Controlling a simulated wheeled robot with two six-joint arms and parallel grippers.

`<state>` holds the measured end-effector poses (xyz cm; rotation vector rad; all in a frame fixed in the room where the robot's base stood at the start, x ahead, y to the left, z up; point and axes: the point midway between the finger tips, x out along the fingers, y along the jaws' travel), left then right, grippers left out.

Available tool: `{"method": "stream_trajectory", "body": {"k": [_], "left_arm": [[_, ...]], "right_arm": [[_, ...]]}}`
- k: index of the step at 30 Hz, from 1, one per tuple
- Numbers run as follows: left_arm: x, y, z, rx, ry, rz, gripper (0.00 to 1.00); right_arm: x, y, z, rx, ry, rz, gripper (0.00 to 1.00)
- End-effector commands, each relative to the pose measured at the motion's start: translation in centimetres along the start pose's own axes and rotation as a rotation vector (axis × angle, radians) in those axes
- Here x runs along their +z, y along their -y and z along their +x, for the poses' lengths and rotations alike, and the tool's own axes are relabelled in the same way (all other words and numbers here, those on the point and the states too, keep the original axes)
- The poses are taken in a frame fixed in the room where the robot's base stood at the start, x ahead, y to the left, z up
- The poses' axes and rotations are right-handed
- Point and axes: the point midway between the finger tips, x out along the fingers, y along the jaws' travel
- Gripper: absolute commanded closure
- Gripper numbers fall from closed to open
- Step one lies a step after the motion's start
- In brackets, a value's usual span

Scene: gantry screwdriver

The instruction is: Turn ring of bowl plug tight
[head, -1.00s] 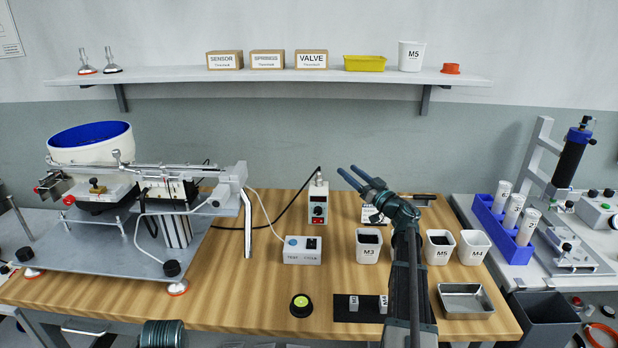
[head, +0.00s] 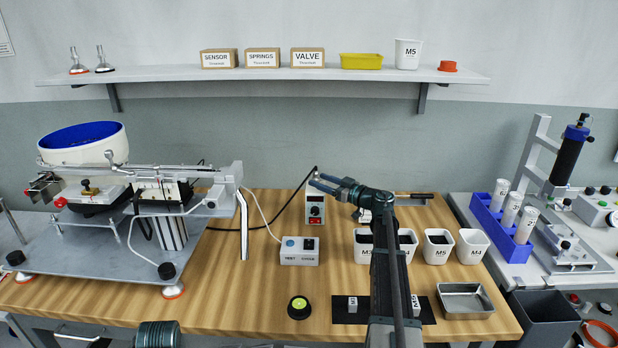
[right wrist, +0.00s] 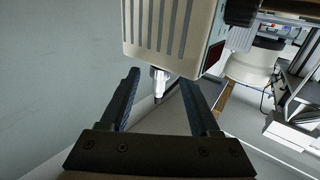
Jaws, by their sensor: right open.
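The control box (head: 315,208) with a red display stands at the back of the table. Its metal plug (right wrist: 160,82) sticks out of the vented box housing (right wrist: 170,30) in the right wrist view, and a dark cable runs from it. In the head view my right gripper (head: 322,182) points left in front of the top of the box and partly hides it. In the right wrist view my right gripper (right wrist: 175,90) is open, with one finger on each side of the plug and visible gaps. The white feeder bowl (head: 84,143) with blue inside stands at the left. My left gripper is out of view.
A button box (head: 299,251) stands in front of the control box. White bins (head: 438,246) stand right of it, some behind my right arm. A black and yellow round piece (head: 299,307) lies at the front. The table left of it is clear.

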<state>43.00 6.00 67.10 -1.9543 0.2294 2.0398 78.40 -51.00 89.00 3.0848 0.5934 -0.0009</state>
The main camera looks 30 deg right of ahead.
Motion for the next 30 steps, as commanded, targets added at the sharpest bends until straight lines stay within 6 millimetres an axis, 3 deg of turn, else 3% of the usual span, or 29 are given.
{"method": "stream_trajectory", "body": {"k": [3, 9, 23, 30], "left_arm": [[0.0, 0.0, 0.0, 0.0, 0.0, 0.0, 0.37], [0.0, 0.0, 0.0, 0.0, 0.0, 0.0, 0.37], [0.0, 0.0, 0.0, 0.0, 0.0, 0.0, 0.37], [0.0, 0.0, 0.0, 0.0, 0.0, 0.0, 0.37]], "right_arm": [[0.0, -0.1, 2.4, -0.002, 0.0, 0.0, 0.37], [0.0, -0.1, 4.7, 0.0, 0.0, 0.0, 0.37], [0.0, 0.0, 5.6, 0.001, 0.0, 0.0, 0.37], [0.0, 0.0, 5.6, 0.001, 0.0, 0.0, 0.79]]}}
